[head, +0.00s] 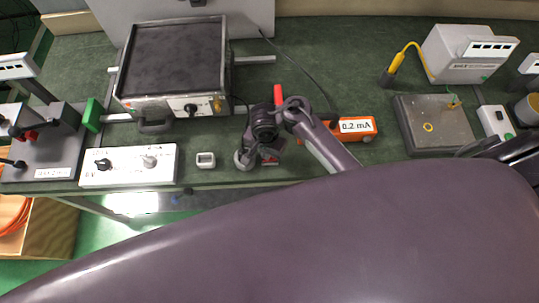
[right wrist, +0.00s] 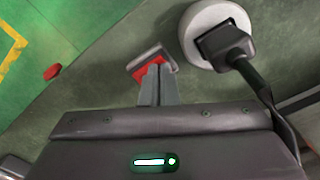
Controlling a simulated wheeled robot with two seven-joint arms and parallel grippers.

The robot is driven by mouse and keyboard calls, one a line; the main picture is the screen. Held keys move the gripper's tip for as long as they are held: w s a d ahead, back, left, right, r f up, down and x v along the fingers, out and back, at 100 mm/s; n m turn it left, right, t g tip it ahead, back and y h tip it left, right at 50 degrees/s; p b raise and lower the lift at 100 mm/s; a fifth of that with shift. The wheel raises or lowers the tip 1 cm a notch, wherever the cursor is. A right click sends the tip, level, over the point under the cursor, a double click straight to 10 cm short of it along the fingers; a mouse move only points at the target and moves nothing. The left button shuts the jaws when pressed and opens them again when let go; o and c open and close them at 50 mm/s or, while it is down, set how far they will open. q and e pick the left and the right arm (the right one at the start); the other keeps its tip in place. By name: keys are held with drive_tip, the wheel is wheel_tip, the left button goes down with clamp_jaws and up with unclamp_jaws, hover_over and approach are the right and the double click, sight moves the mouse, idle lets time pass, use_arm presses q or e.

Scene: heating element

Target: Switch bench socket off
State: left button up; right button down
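A small red part with a grey bar (right wrist: 150,65), which looks like a switch, lies directly ahead of my right gripper (right wrist: 156,70) in the right wrist view. The two fingers are together, with their tips at or just over the red part; whether they touch it cannot be told. Beside it is a round white socket (right wrist: 193,27) with a black plug (right wrist: 222,43) and cable in it. In the head view, my right gripper (head: 264,148) points down at the bench's front edge, beside the round socket (head: 243,160), and partly hides the red part. My left gripper is not in view.
A white two-knob panel (head: 130,173) and a small white box (head: 205,160) lie left of the gripper. A hotplate (head: 172,62) stands behind. An orange 0.2 mA meter (head: 365,130) is right. My arm covers much of the foreground.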

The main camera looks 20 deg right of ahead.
drive_tip(key=shift+r+p, duration=1.2)
drive_tip(key=shift+p, duration=0.3)
drive_tip(key=shift+r+p, duration=0.4)
drive_tip(key=shift+r, duration=0.8)
drive_tip(key=shift+a+r, duration=0.1)
drive_tip(key=shift+r, duration=0.95)
